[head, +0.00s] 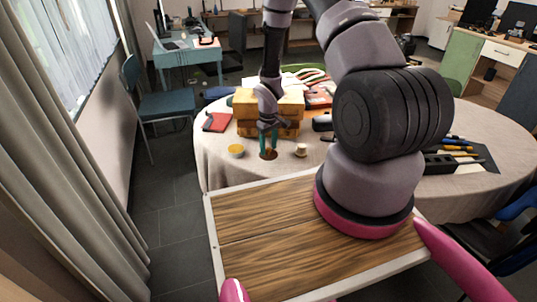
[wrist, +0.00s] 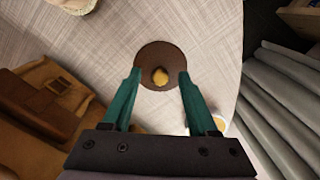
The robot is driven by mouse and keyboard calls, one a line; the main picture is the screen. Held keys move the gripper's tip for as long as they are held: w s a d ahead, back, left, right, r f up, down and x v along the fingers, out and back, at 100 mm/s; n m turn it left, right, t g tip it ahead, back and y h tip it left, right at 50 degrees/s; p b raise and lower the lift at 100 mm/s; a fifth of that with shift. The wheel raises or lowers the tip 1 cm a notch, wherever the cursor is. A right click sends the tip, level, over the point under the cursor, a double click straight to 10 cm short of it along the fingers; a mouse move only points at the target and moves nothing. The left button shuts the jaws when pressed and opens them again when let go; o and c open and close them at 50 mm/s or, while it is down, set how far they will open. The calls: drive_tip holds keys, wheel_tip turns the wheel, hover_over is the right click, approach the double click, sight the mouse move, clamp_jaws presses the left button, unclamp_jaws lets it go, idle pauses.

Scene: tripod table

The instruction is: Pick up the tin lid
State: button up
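The tin lid appears to be a flat brown disc (wrist: 150,50) with a small orange-yellow knob (wrist: 160,77) in its middle, lying on the pale tablecloth. In the head view the brown disc (head: 268,156) shows near the table's front edge, partly hidden by my fingers. My gripper (wrist: 160,80) is open, with its green fingers on either side of the knob and a gap to it on both sides. In the head view my gripper (head: 268,149) points down over the disc. I cannot tell whether the fingertips touch it.
A yellow-topped round tin (head: 236,151) stands left of the disc, and a small cream pot (head: 301,150) stands right. A red book (head: 217,122) lies at left. Bare tablecloth (head: 225,173) lies in front.

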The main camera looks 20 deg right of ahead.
clamp_jaws()
